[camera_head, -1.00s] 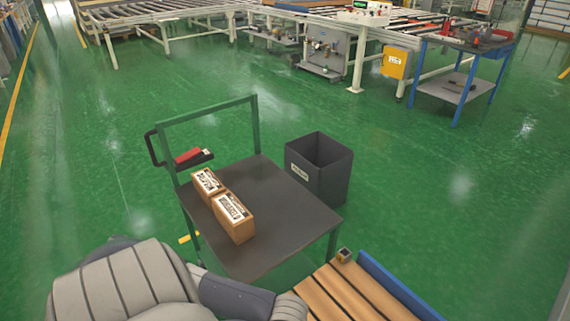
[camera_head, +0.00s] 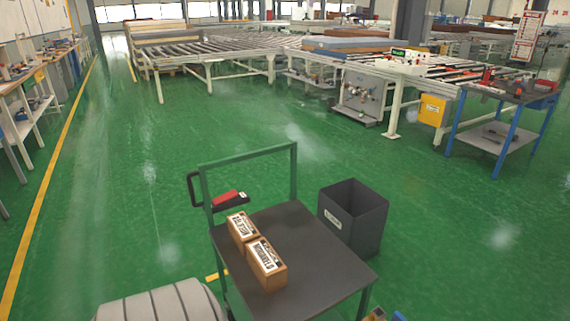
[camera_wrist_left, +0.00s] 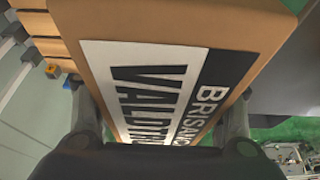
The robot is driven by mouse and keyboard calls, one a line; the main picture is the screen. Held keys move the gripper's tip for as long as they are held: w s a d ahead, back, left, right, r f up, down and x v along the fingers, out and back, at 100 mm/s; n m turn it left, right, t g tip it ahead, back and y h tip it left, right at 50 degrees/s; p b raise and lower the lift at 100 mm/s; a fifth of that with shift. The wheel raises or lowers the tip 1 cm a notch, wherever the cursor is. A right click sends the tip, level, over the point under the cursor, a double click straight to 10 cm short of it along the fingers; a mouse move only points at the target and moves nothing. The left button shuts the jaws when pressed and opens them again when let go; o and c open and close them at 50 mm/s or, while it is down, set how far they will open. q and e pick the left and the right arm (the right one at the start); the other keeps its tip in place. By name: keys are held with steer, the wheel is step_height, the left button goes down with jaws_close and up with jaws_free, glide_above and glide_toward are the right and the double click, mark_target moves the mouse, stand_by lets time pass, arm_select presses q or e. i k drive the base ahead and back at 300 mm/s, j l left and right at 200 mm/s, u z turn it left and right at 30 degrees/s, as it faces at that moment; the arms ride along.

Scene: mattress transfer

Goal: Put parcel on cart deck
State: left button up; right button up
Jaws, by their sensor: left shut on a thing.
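A brown parcel (camera_wrist_left: 225,25) with a large black-and-white label fills the left wrist view. My left gripper (camera_wrist_left: 162,115) is shut on it, with one finger at each side. The gripper and this parcel are out of the head view. The cart deck (camera_head: 325,248) is a dark flat top on a green frame at the lower middle of the head view. Two brown labelled parcels, a rear one (camera_head: 241,233) and a front one (camera_head: 266,266), stand end to end along its left side. The right part of the deck is bare. My right gripper is not in view.
A dark open bin (camera_head: 354,218) stands just right of the cart. The cart's green push handle (camera_head: 250,160) rises at the back, with a red-and-black device (camera_head: 229,199) at its left. Brown slats (camera_wrist_left: 42,25) show at the left wrist view's left. Green floor is open around.

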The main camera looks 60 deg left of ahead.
mark_target(311, 248)
steer(key=k+j+z, duration=0.1)
steer(key=j, duration=0.35)
steer(key=k+j, duration=0.1)
steer(key=j, duration=0.35)
steer(key=k+j+z, duration=0.15)
steer(key=j, duration=0.7)
steer(key=k+j+z, duration=0.15)
steer(key=j, duration=0.3)
steer(key=k+j, duration=0.15)
steer(key=j, duration=0.25)
steer(key=k+j+z, duration=0.15)
steer(key=j, duration=0.25)
